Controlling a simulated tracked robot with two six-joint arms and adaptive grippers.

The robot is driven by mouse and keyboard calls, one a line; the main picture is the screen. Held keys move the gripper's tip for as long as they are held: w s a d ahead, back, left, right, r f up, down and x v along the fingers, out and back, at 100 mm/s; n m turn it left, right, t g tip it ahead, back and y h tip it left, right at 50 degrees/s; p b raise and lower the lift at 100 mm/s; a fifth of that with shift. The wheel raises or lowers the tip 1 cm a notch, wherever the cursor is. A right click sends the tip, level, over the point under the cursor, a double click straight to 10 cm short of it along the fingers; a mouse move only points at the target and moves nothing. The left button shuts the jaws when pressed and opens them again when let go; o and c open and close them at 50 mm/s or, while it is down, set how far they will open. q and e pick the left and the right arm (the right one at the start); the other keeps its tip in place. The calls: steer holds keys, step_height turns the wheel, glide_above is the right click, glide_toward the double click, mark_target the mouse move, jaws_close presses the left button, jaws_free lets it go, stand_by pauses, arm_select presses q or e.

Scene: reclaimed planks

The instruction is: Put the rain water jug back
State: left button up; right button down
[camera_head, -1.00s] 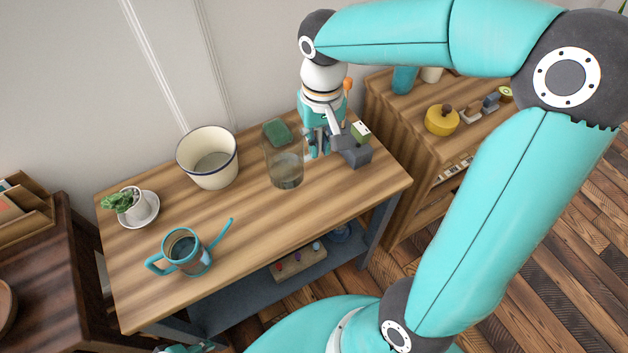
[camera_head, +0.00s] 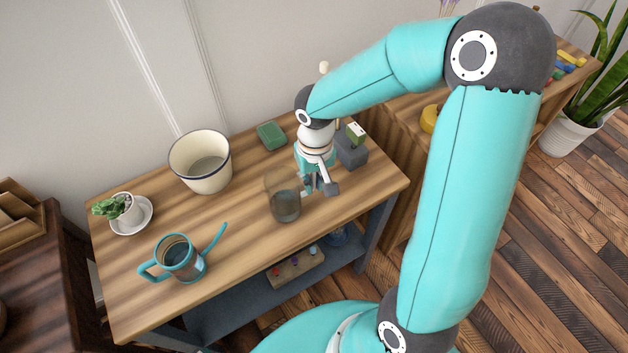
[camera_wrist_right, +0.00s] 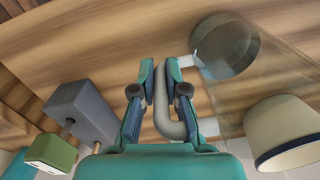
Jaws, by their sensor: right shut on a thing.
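The rain water jug (camera_head: 285,206) is clear glass with a greyish layer of water at its bottom and a grey handle (camera_wrist_right: 170,118). It looks upright over the front right part of the wooden bench (camera_head: 240,235); I cannot tell whether its base touches the top. My right gripper (camera_head: 322,187) is just right of the jug. In the right wrist view its fingers (camera_wrist_right: 160,85) are shut on the handle, with the glass body (camera_wrist_right: 226,48) to the right. My left gripper is not in view.
A cream pot (camera_head: 201,165) stands left of the jug, and a green block (camera_head: 271,136) lies behind it. A teal watering can (camera_head: 180,262) and a potted succulent (camera_head: 122,209) are at left. A grey block (camera_head: 351,151) with a green piece stands right of my gripper.

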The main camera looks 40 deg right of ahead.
steer(key=c, duration=1.7)
jaws_free()
steer(key=shift+f, duration=0.1)
steer(key=o, duration=0.5)
steer(key=shift+r, duration=0.4)
step_height(320, 180, up, 12)
steer(key=shift+d+f+p, duration=0.1)
steer(key=shift+f+p, duration=0.15)
steer(key=shift+p, duration=0.4)
